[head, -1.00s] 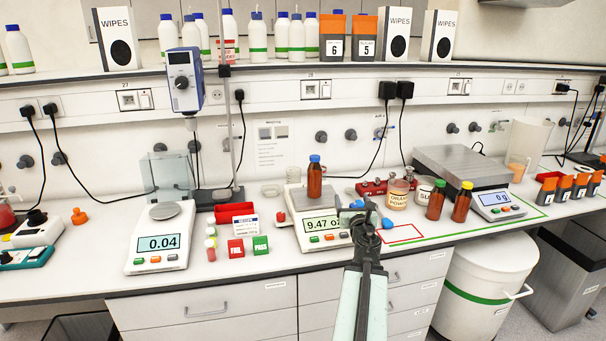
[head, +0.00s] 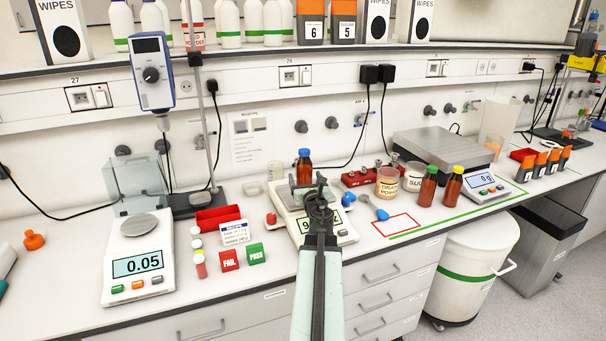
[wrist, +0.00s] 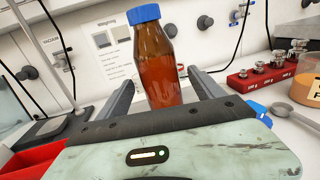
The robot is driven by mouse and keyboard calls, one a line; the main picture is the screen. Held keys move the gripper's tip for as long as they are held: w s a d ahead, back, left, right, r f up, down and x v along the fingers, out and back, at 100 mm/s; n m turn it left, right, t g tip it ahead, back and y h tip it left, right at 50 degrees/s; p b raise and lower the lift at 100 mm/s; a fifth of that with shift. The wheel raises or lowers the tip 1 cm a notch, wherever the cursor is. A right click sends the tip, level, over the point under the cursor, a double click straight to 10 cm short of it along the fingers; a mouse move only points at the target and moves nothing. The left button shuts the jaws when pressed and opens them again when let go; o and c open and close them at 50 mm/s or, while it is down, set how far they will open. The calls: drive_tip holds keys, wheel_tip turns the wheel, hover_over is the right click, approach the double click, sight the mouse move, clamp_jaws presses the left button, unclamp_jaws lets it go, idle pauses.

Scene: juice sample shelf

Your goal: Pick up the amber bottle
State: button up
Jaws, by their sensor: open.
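An amber bottle with a blue cap (head: 304,166) stands upright on the pan of the middle scale (head: 346,234). Two more amber bottles, one green-capped (head: 427,188) and one yellow-capped (head: 452,189), stand on the bench to the right. My gripper (head: 316,192) is open in front of the blue-capped bottle and hides part of the scale's display. In the wrist view the blue-capped bottle (wrist: 155,58) shows between my two fingers (wrist: 161,80), with a gap on each side. Its base is hidden by my gripper's body; I cannot tell how deep it sits between the fingers.
Left of the scale are a red tray (head: 217,221), FAIL (head: 229,261) and PASS (head: 256,254) blocks and another scale (head: 138,265). The red-outlined area (head: 398,226) is empty.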

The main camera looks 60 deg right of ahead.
sight(303, 172)
drive_tip(key=x, duration=0.5)
drive_tip(key=shift+d+f, duration=0.1)
drive_tip(key=shift+f, duration=0.05)
drive_tip(key=shift+c, duration=0.6)
drive_tip(key=shift+s, duration=0.1)
clamp_jaws()
